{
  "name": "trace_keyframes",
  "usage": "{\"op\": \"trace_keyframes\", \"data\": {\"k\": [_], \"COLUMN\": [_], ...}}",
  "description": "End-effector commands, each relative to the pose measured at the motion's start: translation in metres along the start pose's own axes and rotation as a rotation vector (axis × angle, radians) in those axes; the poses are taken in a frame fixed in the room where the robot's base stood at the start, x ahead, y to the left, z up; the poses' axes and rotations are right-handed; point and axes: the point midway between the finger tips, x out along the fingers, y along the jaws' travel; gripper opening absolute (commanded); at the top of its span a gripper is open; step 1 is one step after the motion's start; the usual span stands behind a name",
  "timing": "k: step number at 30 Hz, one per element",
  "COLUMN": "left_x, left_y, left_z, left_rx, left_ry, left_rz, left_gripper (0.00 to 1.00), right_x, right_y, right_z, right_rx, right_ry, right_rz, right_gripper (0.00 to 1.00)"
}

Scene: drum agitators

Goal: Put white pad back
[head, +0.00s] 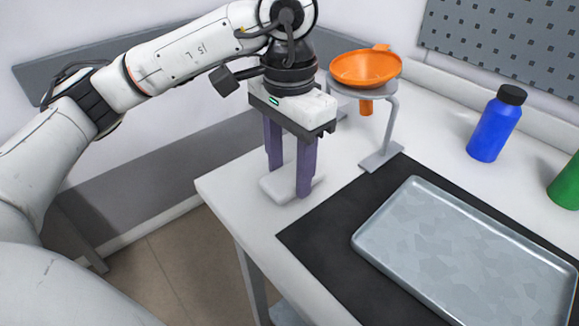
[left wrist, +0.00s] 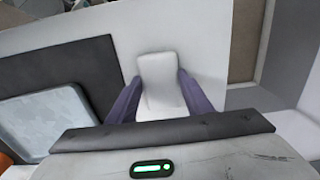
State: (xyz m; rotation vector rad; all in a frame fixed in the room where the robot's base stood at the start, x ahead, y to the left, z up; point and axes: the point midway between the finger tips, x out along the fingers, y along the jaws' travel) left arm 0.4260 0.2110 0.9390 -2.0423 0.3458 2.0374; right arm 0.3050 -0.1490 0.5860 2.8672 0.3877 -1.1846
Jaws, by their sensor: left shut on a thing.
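The white pad (head: 280,189) is a small, rounded white block at the near-left corner of the white table. My left gripper (head: 289,181) points straight down with its purple fingers on either side of the pad and is shut on it. In the left wrist view the pad (left wrist: 158,73) lies between the two fingers, its far end sticking out past them. The pad is at or very close to the table top; I cannot tell if it touches. My right gripper is not in view.
A grey stand (head: 387,108) holding an orange funnel (head: 366,68) is just behind the gripper. A metal tray (head: 465,255) lies on a black mat (head: 305,240) to the right. A blue bottle (head: 494,128) and a green bottle (head: 568,185) stand farther right.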

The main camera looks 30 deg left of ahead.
Motion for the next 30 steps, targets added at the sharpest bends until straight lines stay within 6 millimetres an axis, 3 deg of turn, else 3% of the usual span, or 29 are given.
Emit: {"op": "trace_keyframes", "data": {"k": [8, 9, 12, 23, 26, 30], "left_x": [0.004, 0.004, 0.002, -0.002, -0.011, -0.041], "left_y": [0.0, 0.0, 0.0, 0.0, 0.0, 0.0], "left_z": [0.0, 0.0, 0.0, 0.0, -0.001, -0.002], "left_rx": [0.0, 0.0, 0.0, 0.0, -0.001, -0.001], "left_ry": [0.001, 0.001, 0.001, 0.001, 0.005, 0.007], "left_rz": [0.0, 0.0, 0.0, 0.0, -0.001, -0.001], "left_gripper": [0.28, 0.48, 0.65, 0.65, 0.65, 0.65], "right_x": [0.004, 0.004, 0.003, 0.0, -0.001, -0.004], "right_y": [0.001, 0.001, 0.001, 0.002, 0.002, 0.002], "right_z": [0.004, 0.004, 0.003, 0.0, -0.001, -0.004], "right_rx": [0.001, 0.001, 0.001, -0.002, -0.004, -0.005], "right_ry": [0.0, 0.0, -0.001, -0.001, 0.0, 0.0], "right_rz": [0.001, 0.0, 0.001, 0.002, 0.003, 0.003], "right_gripper": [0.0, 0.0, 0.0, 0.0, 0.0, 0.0]}}
